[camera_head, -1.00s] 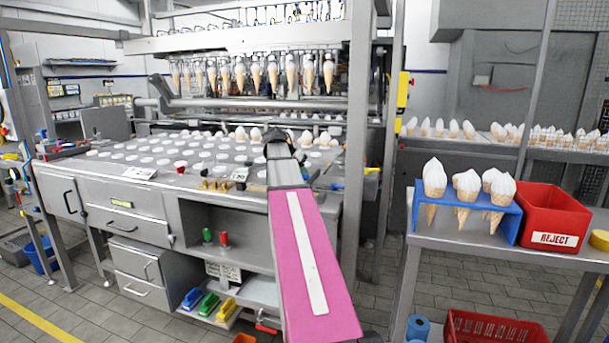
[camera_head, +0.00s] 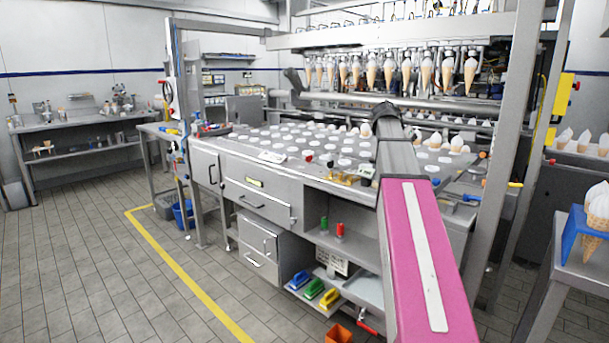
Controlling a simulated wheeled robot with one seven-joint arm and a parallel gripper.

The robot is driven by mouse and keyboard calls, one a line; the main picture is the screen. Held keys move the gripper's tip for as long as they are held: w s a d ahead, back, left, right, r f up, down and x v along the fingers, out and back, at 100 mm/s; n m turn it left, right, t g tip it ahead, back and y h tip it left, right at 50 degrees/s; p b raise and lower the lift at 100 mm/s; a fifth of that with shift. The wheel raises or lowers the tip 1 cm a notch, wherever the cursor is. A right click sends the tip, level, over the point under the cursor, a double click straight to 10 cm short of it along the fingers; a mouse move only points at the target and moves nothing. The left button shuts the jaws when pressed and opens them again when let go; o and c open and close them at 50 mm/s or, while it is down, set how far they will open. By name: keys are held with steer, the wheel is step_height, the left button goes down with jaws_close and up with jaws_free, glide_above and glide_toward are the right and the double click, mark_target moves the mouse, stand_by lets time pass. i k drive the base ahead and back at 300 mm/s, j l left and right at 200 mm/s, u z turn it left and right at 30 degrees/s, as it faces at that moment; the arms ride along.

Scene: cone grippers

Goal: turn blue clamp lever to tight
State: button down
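A small blue handle (camera_head: 471,197) sticks out at the right end of the steel machine table, just right of my arm. Another blue piece (camera_head: 170,131) is at the table's far left end. I cannot tell which is the clamp lever, or how it is set. My pink and grey arm reaches forward over the table, and its dark wrist end is above the table top. My gripper's fingers cannot be made out, and no contact with a lever shows.
The steel table (camera_head: 290,185) holds rows of white discs, with hanging cones (camera_head: 389,70) behind it. An upright post (camera_head: 512,130) and a side bench (camera_head: 560,262) stand at the right. The tiled floor at the left is mostly clear, with a yellow line (camera_head: 190,283).

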mark_target(467, 197)
steer(key=j, duration=0.7)
steer(key=i+j, duration=0.15)
steer(key=j, duration=0.6)
